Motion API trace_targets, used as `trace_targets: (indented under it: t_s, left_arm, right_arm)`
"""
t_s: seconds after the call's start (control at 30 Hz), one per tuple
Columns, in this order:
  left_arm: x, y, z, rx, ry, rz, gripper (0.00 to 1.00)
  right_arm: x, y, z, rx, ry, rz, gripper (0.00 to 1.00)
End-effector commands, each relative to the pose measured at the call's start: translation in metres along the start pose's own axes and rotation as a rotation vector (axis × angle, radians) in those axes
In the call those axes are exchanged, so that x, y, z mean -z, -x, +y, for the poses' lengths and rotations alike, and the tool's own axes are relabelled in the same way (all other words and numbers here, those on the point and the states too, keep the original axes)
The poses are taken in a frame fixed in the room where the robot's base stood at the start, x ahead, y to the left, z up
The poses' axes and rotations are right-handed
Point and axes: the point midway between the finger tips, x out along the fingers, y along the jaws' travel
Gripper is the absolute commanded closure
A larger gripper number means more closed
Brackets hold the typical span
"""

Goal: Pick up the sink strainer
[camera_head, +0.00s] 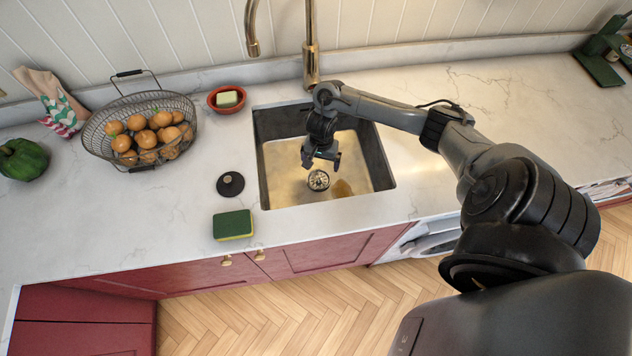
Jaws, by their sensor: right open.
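The sink strainer (318,180) is a small round metal piece on the floor of the sink (285,178), near its middle. My right gripper (321,160) reaches down into the sink from the right, with its fingers just above and behind the strainer in the picture. It is open, and nothing shows between its fingers. I cannot tell how large the gap to the strainer is. My left gripper is not in view.
A brass faucet (311,50) rises behind the sink. A black round stopper (230,184) and a green-yellow sponge (233,225) lie left of the sink. A red soap bowl (227,106) and a wire fruit basket (101,143) stand further back left. The counter at right is mostly clear.

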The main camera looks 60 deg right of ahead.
Motion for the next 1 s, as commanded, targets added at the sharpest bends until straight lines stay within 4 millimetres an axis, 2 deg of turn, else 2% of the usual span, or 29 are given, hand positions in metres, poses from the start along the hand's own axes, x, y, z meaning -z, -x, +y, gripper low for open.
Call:
trace_targets:
  t_s: [0.03, 0.2, 0.47, 0.8, 1.0]
  left_arm:
    - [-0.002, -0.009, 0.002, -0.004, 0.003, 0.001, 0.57]
    - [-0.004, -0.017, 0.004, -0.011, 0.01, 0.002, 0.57]
    - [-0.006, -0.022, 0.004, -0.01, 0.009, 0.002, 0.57]
    - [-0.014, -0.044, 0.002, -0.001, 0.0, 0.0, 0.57]
    - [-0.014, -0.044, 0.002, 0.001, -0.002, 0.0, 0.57]
  right_arm:
    - [-0.002, -0.013, 0.001, -0.002, -0.001, -0.003, 0.0]
    - [-0.001, -0.033, 0.0, -0.001, 0.0, -0.002, 0.0]
    - [-0.002, -0.047, -0.001, 0.001, 0.002, -0.001, 0.0]
    - [-0.004, -0.088, -0.003, 0.0, 0.003, 0.0, 0.0]
    - [-0.004, -0.091, -0.004, 0.001, 0.003, 0.001, 0.0]
